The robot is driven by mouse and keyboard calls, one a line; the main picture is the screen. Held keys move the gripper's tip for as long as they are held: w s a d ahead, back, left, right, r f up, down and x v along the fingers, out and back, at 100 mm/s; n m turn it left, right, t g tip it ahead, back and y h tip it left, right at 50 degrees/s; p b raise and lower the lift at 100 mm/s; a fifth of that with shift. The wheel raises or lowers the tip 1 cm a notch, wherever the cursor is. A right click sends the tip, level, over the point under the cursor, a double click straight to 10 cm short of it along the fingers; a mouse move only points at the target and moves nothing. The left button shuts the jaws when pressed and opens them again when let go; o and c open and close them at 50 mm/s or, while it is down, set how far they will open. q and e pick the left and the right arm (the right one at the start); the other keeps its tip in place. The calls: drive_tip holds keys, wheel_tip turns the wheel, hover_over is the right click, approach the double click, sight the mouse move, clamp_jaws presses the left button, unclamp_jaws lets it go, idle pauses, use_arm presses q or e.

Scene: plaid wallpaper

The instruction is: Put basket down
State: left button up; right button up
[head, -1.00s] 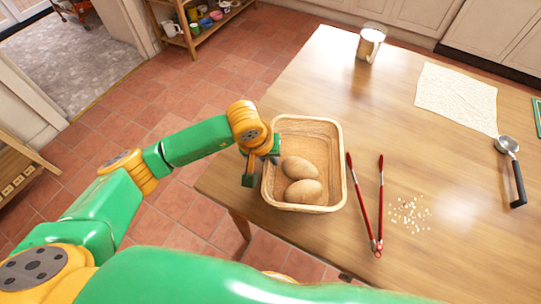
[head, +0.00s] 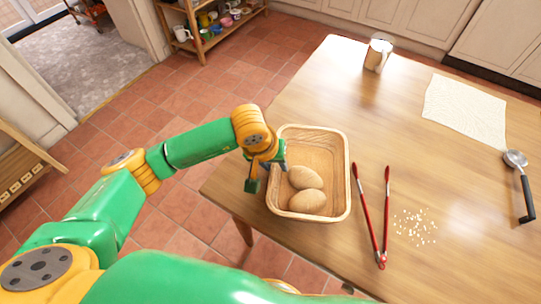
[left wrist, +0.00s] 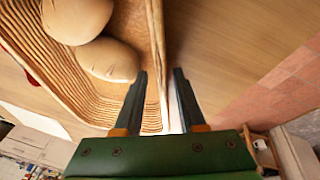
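A light woven basket (head: 338,145) rests on the left edge of the wooden table, with two brown potato-like things (head: 305,190) inside. My left gripper (head: 266,172) is at the basket's left rim. In the left wrist view its two fingers (left wrist: 161,75) are spread, one inside the basket (left wrist: 155,50) and one outside. The basket wall stands between them, with a visible gap to the outer finger. The inner finger hides part of the basket's inside. My right gripper is not in view.
Red tongs (head: 385,220) lie right of the basket, beside scattered white bits (head: 415,226).

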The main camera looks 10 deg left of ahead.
use_arm(q)
drive_tip(key=b+v, duration=0.1)
drive_tip(key=v, duration=0.9)
drive_tip(key=shift+r, duration=0.2)
drive_tip(key=shift+s, duration=0.1)
